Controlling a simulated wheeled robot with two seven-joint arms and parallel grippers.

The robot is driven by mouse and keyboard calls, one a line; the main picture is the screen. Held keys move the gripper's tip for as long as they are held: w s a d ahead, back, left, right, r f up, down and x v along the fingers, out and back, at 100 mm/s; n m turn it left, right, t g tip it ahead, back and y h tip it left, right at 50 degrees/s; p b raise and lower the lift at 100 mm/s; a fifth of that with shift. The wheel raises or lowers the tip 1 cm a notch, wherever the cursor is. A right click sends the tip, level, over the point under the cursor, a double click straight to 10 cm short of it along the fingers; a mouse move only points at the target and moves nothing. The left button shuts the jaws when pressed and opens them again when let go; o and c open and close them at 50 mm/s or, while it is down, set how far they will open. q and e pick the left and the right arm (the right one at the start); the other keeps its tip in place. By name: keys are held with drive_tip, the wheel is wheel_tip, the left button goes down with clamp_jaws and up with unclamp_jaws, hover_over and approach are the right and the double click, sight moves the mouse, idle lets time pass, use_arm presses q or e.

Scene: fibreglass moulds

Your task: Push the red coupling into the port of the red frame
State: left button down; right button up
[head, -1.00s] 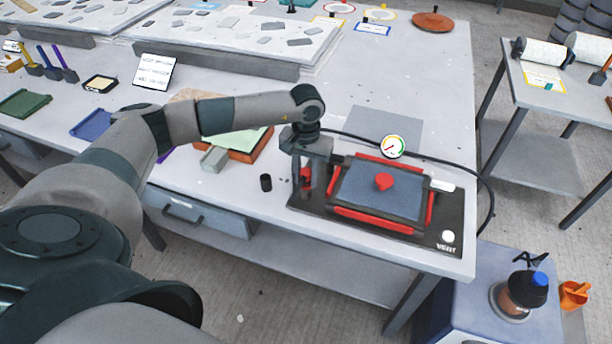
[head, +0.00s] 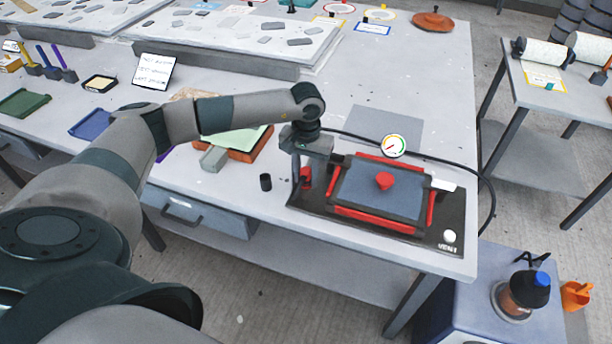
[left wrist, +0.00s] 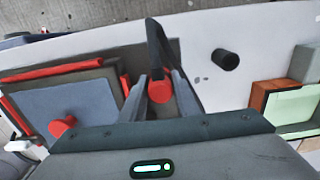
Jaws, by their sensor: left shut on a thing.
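The red frame (head: 431,205) surrounds a blue-grey panel on a black base board at the right of the bench. A short red cylinder (head: 384,181) stands on the panel; it also shows in the left wrist view (left wrist: 62,126). My left gripper (head: 306,188) points down beside the frame's left side. It is shut on the red coupling (left wrist: 160,95), which shows between the two fingers in the left wrist view. A black hose (left wrist: 157,42) passes by the coupling there. A small red part (left wrist: 125,84) lies between the frame and the finger; I cannot tell if it is the port.
A round gauge (head: 394,146) stands behind the frame. A black cable runs around the board's right side. A small black cylinder (head: 266,182) stands left of the board. An orange-brown tray (head: 247,150) and a grey block (head: 213,159) are further left. The bench's front edge is close.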

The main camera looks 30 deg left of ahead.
sight(306, 170)
use_arm(q)
drive_tip(key=shift+f+b, duration=0.6)
drive_tip(key=shift+b, duration=0.05)
use_arm(e)
drive_tip(key=shift+f, duration=0.7)
use_arm(q)
drive_tip(key=c, duration=1.3)
unclamp_jaws()
use_arm(e)
drive_tip(key=shift+r, duration=0.1)
use_arm(q)
drive_tip(key=shift+r, duration=0.15)
drive_tip(key=shift+r, duration=0.55)
wheel_tip(306, 170, up, 16)
drive_tip(key=b, duration=0.5)
use_arm(e)
drive_tip(key=w+a+f+t, duration=0.1)
drive_tip(key=w+f, duration=0.3)
drive_tip(key=shift+a+f, duration=0.25)
drive_tip(key=shift+a, duration=0.15)
drive_tip(key=shift+s+d, duration=0.1)
drive_tip(key=shift+s, duration=0.1)
